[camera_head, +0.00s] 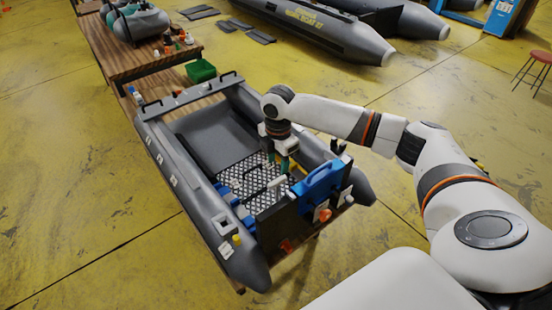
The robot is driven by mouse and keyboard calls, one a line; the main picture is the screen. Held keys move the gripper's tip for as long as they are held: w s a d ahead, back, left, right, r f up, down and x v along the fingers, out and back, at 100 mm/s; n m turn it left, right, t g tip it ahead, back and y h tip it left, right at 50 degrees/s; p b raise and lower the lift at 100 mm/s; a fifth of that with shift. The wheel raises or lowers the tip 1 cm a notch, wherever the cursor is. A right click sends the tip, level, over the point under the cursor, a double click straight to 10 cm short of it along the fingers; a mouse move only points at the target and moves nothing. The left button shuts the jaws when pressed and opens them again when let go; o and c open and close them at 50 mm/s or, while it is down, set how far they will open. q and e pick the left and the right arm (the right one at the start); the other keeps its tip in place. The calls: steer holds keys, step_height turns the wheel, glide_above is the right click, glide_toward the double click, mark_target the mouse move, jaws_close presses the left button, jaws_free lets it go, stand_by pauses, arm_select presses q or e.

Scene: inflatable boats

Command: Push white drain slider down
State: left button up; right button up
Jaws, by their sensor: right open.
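A grey inflatable boat (172,160) rests on a wooden table, with its transom end nearest me. A small white piece (277,182), perhaps the drain slider, shows at the top of the dark transom board (272,215). My right gripper (278,166) comes in from the right, with green-tipped fingers pointing down over the inside of the boat. It is open, and the white piece is just below and in front of its fingertips. I cannot tell whether they touch. My left gripper is out of view.
A blue block (322,181) is on the transom right of the gripper. White and orange fittings (321,213) hang on the transom's outer side. A green bin (201,70) and another table (130,58) stand behind. Yellow floor (75,200) is clear at left.

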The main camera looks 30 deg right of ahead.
mark_target(277, 181)
steer(key=shift+f, duration=0.5)
step_height(277, 181, down, 5)
steer(key=b, duration=0.3)
steer(key=shift+f, duration=0.15)
steer(key=shift+a+f+b, duration=0.1)
steer(key=shift+f+b, duration=0.35)
steer(key=shift+f, duration=1.3)
steer(key=shift+f, duration=0.1)
jaws_close()
